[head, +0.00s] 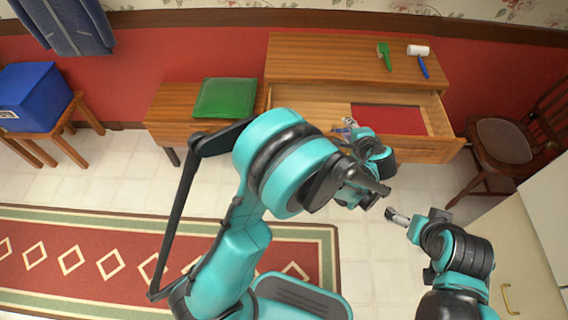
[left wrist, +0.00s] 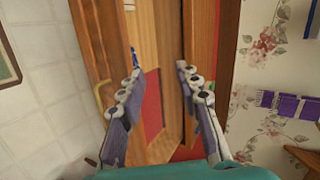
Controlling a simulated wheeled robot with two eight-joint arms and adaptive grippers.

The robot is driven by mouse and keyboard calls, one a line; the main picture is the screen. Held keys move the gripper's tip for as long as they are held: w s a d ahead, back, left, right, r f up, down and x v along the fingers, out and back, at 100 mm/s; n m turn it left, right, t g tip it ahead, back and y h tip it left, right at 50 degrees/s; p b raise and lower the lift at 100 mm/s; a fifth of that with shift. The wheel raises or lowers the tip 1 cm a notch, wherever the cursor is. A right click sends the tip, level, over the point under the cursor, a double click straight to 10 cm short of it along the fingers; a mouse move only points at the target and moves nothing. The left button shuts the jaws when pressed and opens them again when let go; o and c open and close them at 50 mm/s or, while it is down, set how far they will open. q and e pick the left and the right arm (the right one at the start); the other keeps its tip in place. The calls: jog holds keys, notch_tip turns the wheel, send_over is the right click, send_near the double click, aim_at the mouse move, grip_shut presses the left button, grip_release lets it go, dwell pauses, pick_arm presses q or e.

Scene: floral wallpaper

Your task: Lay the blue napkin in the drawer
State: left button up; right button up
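The drawer (head: 310,100) is pulled out of a wooden chest, with a flat red area (head: 388,118) at its right side; the drawer also shows in the left wrist view (left wrist: 140,28). My left gripper (head: 348,124) is over the drawer's front part, left of the red area. In the left wrist view its fingers (left wrist: 160,90) are spread with nothing between them. A small blue thing (left wrist: 134,56) shows beyond one fingertip; I cannot tell whether it is the napkin. No napkin is clearly visible elsewhere. My right gripper (head: 398,217) is low in front of the chest, its opening unclear.
A green brush (head: 384,55) and a white-headed, blue-handled tool (head: 420,54) lie on the chest. A green cushion-like thing (head: 225,97) is on the low table to its left. A blue box (head: 35,95) stands far left; a chair (head: 505,140) stands right.

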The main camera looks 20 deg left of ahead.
pick_arm(q)
jog(key=s+a+r+n+g+h, duration=0.2)
jog(key=s+a+r+n, duration=0.2)
jog(key=s+a, duration=0.4)
jog(key=s+a+r+n+g+h, duration=0.1)
jog(key=s+a+r+n, duration=0.25)
jog(key=s+a, duration=0.4)
jog(key=s+d+n+h, duration=0.1)
jog(key=s+n, duration=0.3)
jog(key=s, duration=0.8)
jog(key=shift+h, duration=0.8)
jog(key=shift+o, duration=0.3)
jog(key=shift+s, duration=0.1)
